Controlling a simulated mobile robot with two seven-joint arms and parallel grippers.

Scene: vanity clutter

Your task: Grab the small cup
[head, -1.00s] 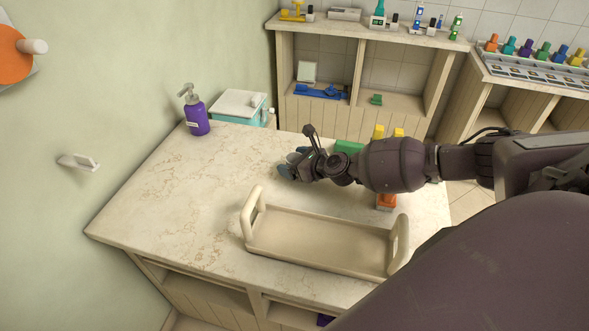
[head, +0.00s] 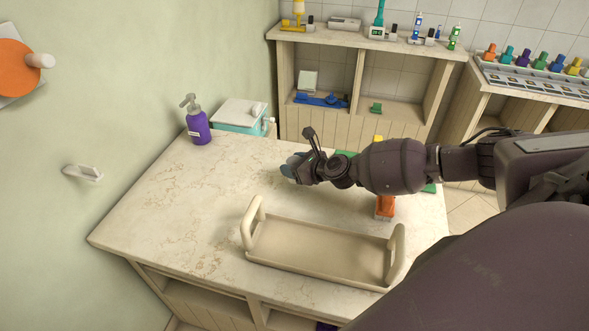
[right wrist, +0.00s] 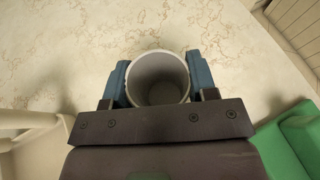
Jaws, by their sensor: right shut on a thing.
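The small cup (right wrist: 158,80) shows in the right wrist view as a round, light grey cup, seen from above into its open mouth. My right gripper (right wrist: 160,85) has a blue finger on each side of it and is shut on it. In the head view my right gripper (head: 291,167) is over the back part of the marble counter, and the cup is hidden there. I cannot tell whether the cup touches the counter. My left gripper is not in view.
A beige tray with two handles (head: 320,252) lies at the counter's front. A purple pump bottle (head: 198,124) and a teal box with a white lid (head: 240,115) stand at the back left. An orange item (head: 385,207) and a green thing (right wrist: 290,140) are near my arm. The counter's left is clear.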

